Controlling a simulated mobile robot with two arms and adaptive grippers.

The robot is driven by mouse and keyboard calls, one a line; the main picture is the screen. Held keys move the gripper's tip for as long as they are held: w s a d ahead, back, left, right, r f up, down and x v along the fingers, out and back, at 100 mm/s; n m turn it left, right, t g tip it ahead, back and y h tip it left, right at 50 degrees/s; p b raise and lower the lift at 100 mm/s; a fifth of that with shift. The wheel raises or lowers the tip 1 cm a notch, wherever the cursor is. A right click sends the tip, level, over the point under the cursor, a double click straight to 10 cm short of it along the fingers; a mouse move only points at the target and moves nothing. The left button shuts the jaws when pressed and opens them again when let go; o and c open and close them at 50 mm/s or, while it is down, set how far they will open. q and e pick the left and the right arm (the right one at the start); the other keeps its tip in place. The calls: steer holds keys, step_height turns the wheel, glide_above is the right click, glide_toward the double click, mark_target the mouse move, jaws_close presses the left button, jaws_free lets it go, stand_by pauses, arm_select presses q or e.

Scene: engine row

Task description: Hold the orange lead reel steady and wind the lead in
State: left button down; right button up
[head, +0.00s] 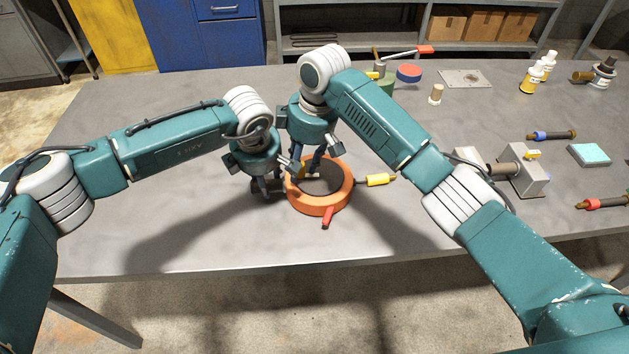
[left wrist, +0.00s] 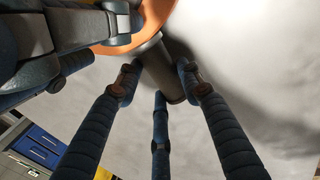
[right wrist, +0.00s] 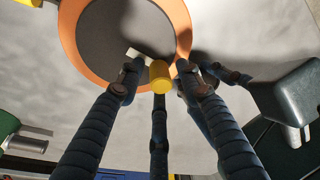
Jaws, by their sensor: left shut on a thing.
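The orange lead reel (head: 341,196) lies flat on the table with a dark centre. Its orange rim also shows in the right wrist view (right wrist: 181,22). My left gripper (head: 266,187) is at its left side, shut on the reel's dark handle (left wrist: 160,68). My right gripper (head: 312,168) is over the reel, pointing down. In the right wrist view its fingers stand around the yellow crank knob (right wrist: 160,76), with gaps showing beside it. A pale crank arm (right wrist: 139,54) runs from the knob. A yellow plug (head: 378,180) lies at the reel's right.
A red piece (head: 328,217) sticks out at the reel's front. A grey vise-like block (head: 522,172), a blue-banded lead (head: 552,135) and a teal box (head: 588,155) are on the right. Bottles (head: 533,78) stand at the back right. The table's front left is clear.

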steer(key=shift+w+a+v, duration=0.1)
steer(key=shift+a+v, duration=0.1)
steer(key=shift+v, duration=0.95)
steer(key=shift+w+a+v, duration=0.15)
steer(key=shift+a+v, duration=0.05)
steer(key=shift+v, duration=0.95)
steer(key=shift+w+a+v, duration=0.1)
steer(key=shift+a+v, duration=0.1)
steer(key=shift+v, duration=1)
steer(key=shift+r, duration=0.1)
arm_select(q)
steer(key=c, duration=1)
jaws_free()
steer(key=shift+d, duration=0.1)
steer(key=shift+c, duration=0.2)
arm_select(e)
steer(key=shift+d, duration=0.1)
